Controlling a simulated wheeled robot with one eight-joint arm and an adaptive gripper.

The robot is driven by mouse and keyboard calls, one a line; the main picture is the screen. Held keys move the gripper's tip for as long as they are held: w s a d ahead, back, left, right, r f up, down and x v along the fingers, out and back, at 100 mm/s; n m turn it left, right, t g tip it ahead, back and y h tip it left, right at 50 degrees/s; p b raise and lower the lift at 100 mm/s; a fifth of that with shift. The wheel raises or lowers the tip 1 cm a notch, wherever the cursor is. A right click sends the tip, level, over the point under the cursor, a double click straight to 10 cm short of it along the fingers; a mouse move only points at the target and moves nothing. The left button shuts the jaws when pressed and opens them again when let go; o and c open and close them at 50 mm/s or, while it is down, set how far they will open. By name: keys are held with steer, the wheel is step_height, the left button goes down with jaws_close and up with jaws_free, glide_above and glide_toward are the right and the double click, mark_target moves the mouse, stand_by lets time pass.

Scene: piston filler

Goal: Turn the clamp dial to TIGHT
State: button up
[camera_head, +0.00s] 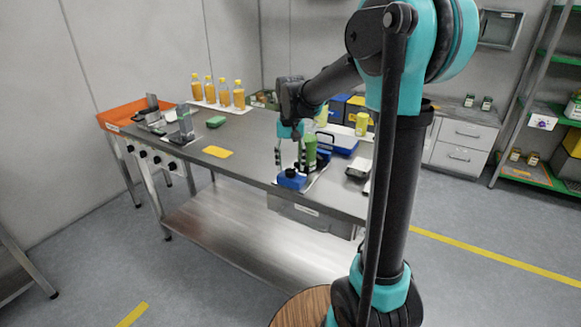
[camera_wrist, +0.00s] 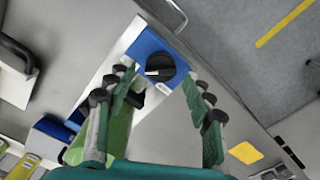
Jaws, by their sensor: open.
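The clamp dial (camera_wrist: 163,64) is a round black knob on a blue block (camera_wrist: 147,47), seen in the wrist view just beyond my fingertips. A pale mark on the knob points toward the left of the picture. The TIGHT lettering cannot be made out. In the head view the blue block (camera_head: 291,181) with its black knob sits near the table's front edge. My gripper (camera_head: 288,157) hangs just above it, pointing down. In the wrist view my gripper (camera_wrist: 163,82) is open, its fingers apart and empty, with the dial between and beyond the tips.
A green cylinder (camera_head: 310,151) stands close behind the block, beside my gripper. A blue tray (camera_head: 338,143) lies to the right. Several orange bottles (camera_head: 223,93) stand at the back. The steel table (camera_head: 240,150) has free room left of the block, near a yellow card (camera_head: 217,152).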

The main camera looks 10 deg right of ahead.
mark_target(291, 170)
step_height(291, 170, up, 10)
stand_by(0.8)
steer(key=shift+r, duration=0.15)
